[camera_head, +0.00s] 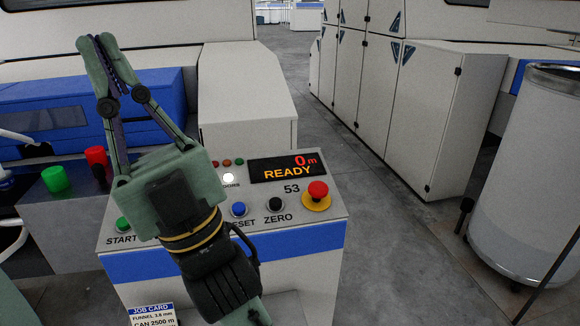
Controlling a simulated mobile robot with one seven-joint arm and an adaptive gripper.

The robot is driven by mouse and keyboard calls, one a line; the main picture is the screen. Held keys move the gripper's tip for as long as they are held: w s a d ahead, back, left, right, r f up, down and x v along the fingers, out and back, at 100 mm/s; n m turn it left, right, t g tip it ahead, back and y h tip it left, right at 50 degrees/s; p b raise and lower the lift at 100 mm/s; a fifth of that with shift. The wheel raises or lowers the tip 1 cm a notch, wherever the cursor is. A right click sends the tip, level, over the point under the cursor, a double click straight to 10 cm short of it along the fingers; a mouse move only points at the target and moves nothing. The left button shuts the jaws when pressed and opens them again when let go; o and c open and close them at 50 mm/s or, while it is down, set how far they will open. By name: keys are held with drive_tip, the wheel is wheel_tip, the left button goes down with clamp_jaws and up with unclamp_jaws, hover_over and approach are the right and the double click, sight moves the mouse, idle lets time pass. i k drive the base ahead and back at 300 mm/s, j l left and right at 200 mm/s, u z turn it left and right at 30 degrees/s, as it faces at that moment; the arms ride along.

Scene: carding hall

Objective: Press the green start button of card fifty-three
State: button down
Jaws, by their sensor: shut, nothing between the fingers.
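The control panel of card 53 (330,212) slopes up in the lower middle, with the number 53 printed under its display. Its green start button (123,224) is at the panel's left end, above the word START, just left of my gripper's body. My gripper (99,40) is shut and empty. Its fingers point up and away, above and beyond the panel, with the tips apart from the button. My gripper body and wrist hide the middle-left of the panel, including part of its labels.
The display (287,167) reads 0 m and READY. Blue (239,209) and black (275,204) buttons and a red emergency stop (318,191) sit to the right. A can (525,175) stands at right, beside open floor.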

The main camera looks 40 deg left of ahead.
sight(121, 223)
drive_tip(key=u, duration=1.3)
